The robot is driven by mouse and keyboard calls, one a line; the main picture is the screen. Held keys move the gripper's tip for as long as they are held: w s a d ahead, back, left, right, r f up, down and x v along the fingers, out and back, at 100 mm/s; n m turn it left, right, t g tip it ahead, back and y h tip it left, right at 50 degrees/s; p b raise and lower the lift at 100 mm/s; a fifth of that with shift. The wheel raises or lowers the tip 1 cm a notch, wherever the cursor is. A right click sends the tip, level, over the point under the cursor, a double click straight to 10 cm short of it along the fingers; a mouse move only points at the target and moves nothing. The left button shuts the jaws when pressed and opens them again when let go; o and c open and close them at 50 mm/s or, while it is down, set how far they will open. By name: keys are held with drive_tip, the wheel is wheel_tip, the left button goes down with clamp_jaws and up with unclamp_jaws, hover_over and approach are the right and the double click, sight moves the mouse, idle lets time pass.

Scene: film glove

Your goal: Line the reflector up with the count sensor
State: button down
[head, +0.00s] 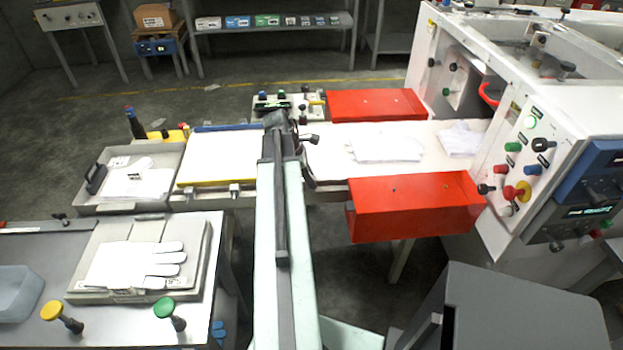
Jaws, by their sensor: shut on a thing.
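My gripper (279,119) is at the far end of my arm, over the gap between the white-topped plate on the left and the white belt on the right. It is shut on a small dark part, mostly hidden behind the wrist; I cannot tell its exact shape or whether it is the reflector. A black knob (311,138) on a short stem sticks out just right of the gripper. A pale box with a dark green display (272,105) stands just behind. I cannot make out the count sensor for certain, nor its alignment with the reflector.
The white belt (330,155) carries thin white film pieces (385,148) between two red guards (415,205). A white machine (540,130) with buttons stands right. A grey tray (160,207) and a glove-shaped sheet (130,265) on a block lie left.

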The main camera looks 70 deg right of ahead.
drive_tip(key=c, duration=1.3)
unclamp_jaws()
drive_tip(key=p+v, duration=0.7)
drive_tip(key=shift+w+a+r, duration=0.1)
drive_tip(key=shift+w+r, duration=0.1)
drive_tip(key=shift+r, duration=0.15)
